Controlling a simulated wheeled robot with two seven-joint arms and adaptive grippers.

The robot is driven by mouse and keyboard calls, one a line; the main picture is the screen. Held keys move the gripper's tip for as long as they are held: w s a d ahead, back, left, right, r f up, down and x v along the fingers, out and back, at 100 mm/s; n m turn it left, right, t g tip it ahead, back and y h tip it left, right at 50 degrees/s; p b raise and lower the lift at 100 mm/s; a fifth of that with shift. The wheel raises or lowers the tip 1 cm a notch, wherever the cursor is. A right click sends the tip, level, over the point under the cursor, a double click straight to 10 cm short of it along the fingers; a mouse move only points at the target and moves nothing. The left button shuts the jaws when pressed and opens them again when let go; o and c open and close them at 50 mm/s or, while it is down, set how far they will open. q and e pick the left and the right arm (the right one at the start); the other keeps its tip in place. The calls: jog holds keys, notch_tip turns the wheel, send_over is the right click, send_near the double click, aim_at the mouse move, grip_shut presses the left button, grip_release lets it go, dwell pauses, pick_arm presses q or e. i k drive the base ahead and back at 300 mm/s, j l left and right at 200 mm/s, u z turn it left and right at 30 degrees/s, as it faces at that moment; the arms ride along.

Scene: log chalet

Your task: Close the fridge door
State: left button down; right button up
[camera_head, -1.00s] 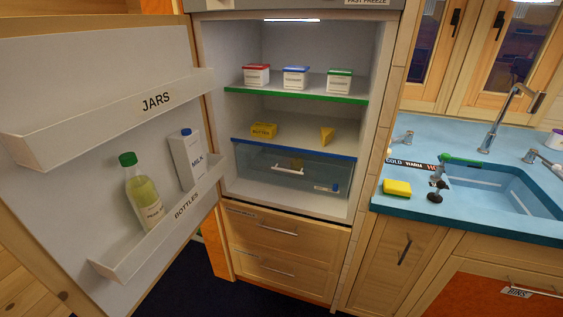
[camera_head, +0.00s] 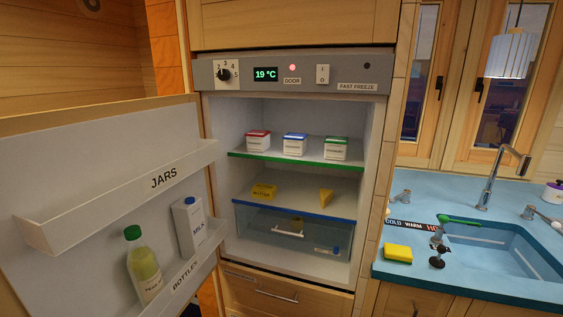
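The fridge door (camera_head: 85,174) stands wide open on the left, its inner side facing me. Its upper shelf is marked JARS (camera_head: 120,196) and looks empty. Its lower shelf, marked BOTTLES (camera_head: 185,287), holds a green-capped bottle (camera_head: 144,265) and a milk carton (camera_head: 189,226). The fridge interior (camera_head: 270,112) is in full view. Three tubs (camera_head: 295,145) stand on the green-edged shelf. Butter (camera_head: 263,191) and a cheese wedge (camera_head: 326,198) are on the blue-edged shelf above a clear drawer (camera_head: 290,238). Neither of my grippers is in view.
A control panel (camera_head: 290,73) above the fridge reads 19 °C, with a red light lit by DOOR. At right is a blue counter (camera_head: 450,277) with a sink (camera_head: 500,247), a tap (camera_head: 490,180) and a yellow sponge (camera_head: 398,253). A wooden drawer (camera_head: 265,292) is below the fridge.

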aim_at(73, 179)
jog(key=j+z, duration=0.15)
jog(key=j, duration=0.3)
jog(key=j+z, duration=0.15)
jog(key=j, duration=0.3)
jog(key=j+z, duration=0.1)
jog(key=j, duration=0.35)
jog(key=j+z, duration=0.15)
jog(key=j, duration=0.3)
jog(key=k+j+z, duration=0.15)
jog(key=j, duration=0.3)
jog(key=j+z, duration=0.15)
jog(key=j, duration=0.25)
jog(key=k+j+z, duration=0.1)
jog(key=j, duration=0.35)
jog(key=k+j+z, duration=0.15)
jog(key=j, duration=0.25)
